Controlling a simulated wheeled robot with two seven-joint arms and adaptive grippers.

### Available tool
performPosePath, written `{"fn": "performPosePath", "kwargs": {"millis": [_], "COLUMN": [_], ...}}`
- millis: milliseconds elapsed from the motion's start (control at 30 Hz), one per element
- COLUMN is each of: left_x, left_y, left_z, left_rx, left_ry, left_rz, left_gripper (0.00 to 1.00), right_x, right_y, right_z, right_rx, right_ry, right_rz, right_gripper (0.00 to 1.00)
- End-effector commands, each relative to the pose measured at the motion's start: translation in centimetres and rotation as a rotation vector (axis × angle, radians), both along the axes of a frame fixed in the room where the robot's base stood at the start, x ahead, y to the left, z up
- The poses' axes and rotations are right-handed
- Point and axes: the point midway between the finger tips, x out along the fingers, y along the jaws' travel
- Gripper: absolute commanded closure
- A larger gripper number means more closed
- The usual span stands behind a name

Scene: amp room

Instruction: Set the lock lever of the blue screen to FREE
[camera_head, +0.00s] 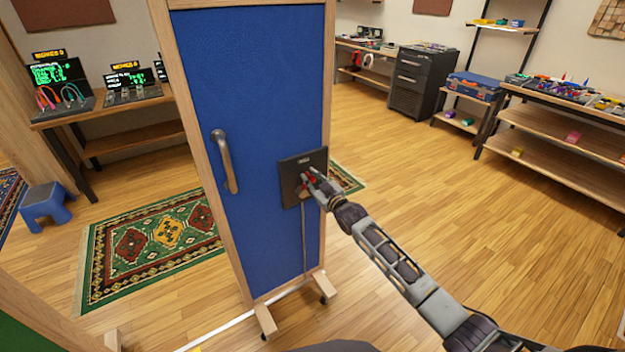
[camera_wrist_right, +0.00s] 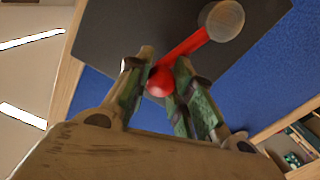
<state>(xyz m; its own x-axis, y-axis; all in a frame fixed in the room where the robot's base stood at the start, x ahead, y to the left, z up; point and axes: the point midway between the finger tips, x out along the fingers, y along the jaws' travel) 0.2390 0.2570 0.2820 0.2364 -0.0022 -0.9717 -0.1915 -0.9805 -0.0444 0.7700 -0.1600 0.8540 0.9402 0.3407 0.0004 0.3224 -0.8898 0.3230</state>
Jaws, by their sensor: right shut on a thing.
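The blue screen (camera_head: 240,70) stands upright in a wooden frame, with a grey handle (camera_head: 224,162) on its left part. A dark lock plate (camera_head: 290,168) is fixed to its right part, with a small label too small to read. My right gripper (camera_head: 308,182) is at the plate. In the right wrist view the red lock lever (camera_wrist_right: 187,52) runs from a round grey pivot (camera_wrist_right: 222,20) to a red ball knob (camera_wrist_right: 160,82). The fingers of my right gripper (camera_wrist_right: 160,80) are closed around the knob. FREE and other marks cannot be read. My left gripper is out of view.
The screen stands on wooden feet (camera_head: 267,320) with casters. A patterned rug (camera_head: 130,245) and a blue stool (camera_head: 45,203) lie to the left. Shelves (camera_head: 570,135) and a dark cabinet (camera_head: 418,85) stand at the back right. The wooden floor on the right is clear.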

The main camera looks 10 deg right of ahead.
Motion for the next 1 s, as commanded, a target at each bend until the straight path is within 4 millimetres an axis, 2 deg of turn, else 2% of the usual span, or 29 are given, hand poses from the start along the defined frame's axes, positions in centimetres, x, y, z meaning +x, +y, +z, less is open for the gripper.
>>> {"fn": "performPosePath", "kwargs": {"millis": [33,167,200,333,767,1000], "left_x": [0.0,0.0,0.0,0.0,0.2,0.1], "left_y": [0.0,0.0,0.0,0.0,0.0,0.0], "left_z": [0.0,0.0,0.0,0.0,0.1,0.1], "left_rx": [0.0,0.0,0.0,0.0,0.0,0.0], "left_ry": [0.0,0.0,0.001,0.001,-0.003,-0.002], "left_rz": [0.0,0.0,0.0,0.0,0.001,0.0], "left_gripper": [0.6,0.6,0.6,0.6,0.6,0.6], "right_x": [0.1,0.1,0.1,0.1,-0.1,-1.1], "right_y": [0.1,0.2,0.2,0.2,0.0,-0.3], "right_z": [0.6,0.6,0.6,0.5,0.1,0.0], "right_rx": [0.002,0.001,0.002,0.003,0.002,0.002], "right_ry": [-0.01,-0.01,-0.01,-0.009,-0.002,-0.001], "right_rz": [0.001,0.002,0.002,0.002,0.001,0.001], "right_gripper": [1.0,1.0,0.72,0.55,0.55,0.55]}}
